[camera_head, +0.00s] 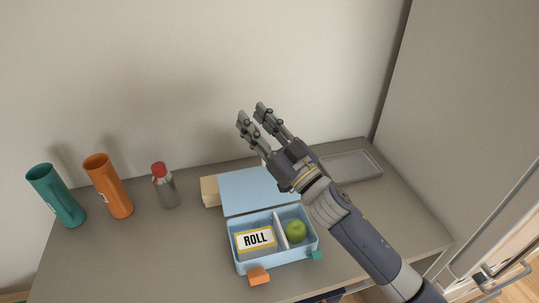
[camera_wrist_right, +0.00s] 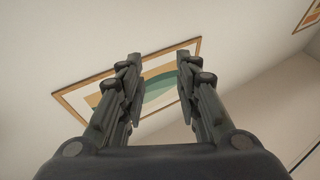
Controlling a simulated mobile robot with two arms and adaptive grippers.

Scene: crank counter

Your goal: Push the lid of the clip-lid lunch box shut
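The light blue lunch box (camera_head: 276,263) stands on the counter with its lid (camera_head: 248,187) swung open, tilted back behind it. Inside are a block labelled ROLL (camera_head: 255,239) and a green apple (camera_head: 296,231), split by a white divider. An orange clip (camera_head: 259,276) and a teal clip (camera_head: 317,255) are at its front. My right gripper (camera_head: 253,112) is raised above and behind the lid, fingers pointing up and left. In the right wrist view the gripper (camera_wrist_right: 157,72) has its fingers apart with nothing between them. My left gripper is not in view.
A teal cup (camera_head: 57,197), an orange cup (camera_head: 109,187) and a red-capped bottle (camera_head: 165,187) stand left on the counter. A tan block (camera_head: 210,192) is beside the lid. A grey tray (camera_head: 352,167) lies at the back right. A wall and a tall panel bound the counter.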

